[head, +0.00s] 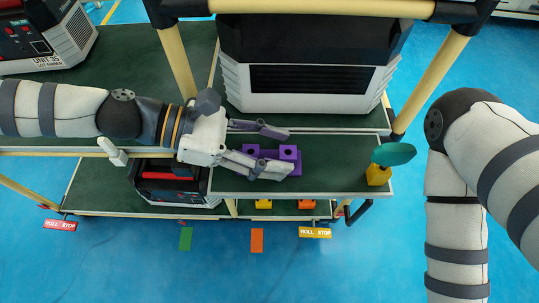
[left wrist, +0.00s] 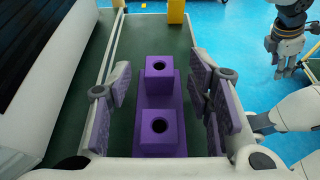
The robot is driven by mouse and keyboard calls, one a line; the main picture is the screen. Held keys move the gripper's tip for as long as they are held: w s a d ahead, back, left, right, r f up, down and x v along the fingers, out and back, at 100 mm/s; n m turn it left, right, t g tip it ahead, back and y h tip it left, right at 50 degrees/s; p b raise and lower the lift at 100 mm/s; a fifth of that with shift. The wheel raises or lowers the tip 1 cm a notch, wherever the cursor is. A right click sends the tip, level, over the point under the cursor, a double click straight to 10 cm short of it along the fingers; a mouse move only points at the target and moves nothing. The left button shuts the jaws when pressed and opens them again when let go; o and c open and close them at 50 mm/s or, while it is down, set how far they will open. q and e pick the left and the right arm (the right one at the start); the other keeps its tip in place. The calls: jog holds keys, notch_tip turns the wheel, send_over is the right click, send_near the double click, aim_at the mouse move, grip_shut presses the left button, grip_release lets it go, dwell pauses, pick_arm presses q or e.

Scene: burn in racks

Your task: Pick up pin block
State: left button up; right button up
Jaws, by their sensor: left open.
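The pin block is purple with two raised cubes, each with a dark round hole on top. In the head view the pin block (head: 290,153) sits on the dark green shelf (head: 335,178), partly hidden by my left gripper. My left gripper (head: 281,152) reaches in from the left, open, with its fingers on either side of the block. In the left wrist view the pin block (left wrist: 158,110) stands between the spread purple-padded fingers of the left gripper (left wrist: 163,105), with gaps on both sides. My right arm shows at the right of the head view, but its gripper cannot be made out.
A yellow block (head: 377,176) with a green oval piece (head: 393,154) stands at the shelf's right end. A large grey-and-black unit (head: 312,75) stands behind. Cream frame posts (head: 428,80) rise at the right. The shelf between the pin block and the yellow block is clear.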

pick_arm(q)
jog(key=shift+x, duration=1.05)
jog(key=c, duration=1)
jog(key=shift+c, duration=0.2)
